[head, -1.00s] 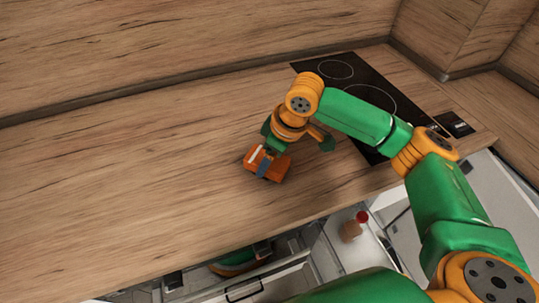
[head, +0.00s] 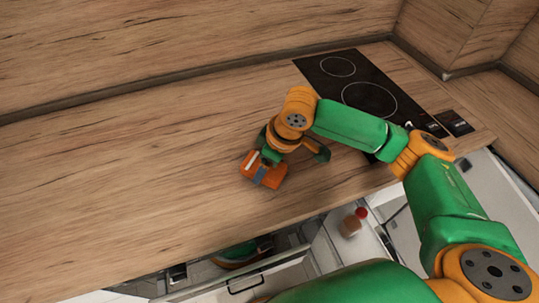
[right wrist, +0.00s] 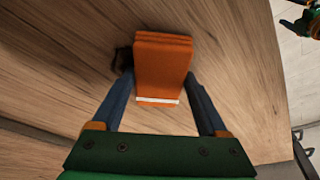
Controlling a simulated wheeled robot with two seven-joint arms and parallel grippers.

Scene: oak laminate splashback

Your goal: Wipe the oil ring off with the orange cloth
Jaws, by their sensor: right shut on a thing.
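The orange cloth (head: 252,166) is a folded block with a pale stripe, on or just above the wooden worktop in the head view. In the right wrist view the cloth (right wrist: 163,62) sits between the blue fingers of my right gripper (right wrist: 161,84), which is shut on it. My right gripper (head: 262,172) comes to it from the right in the head view. A small dark brown mark (right wrist: 122,60) shows beside the cloth's left edge in the right wrist view. It may be part of the oil ring; the rest is hidden. My left gripper is not in view.
A black hob (head: 368,97) lies to the right of the cloth, partly behind my right arm. A red-capped bottle (head: 352,222) stands below the worktop's front edge. The worktop (head: 120,190) left of the cloth is clear. The wooden splashback (head: 200,40) rises behind.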

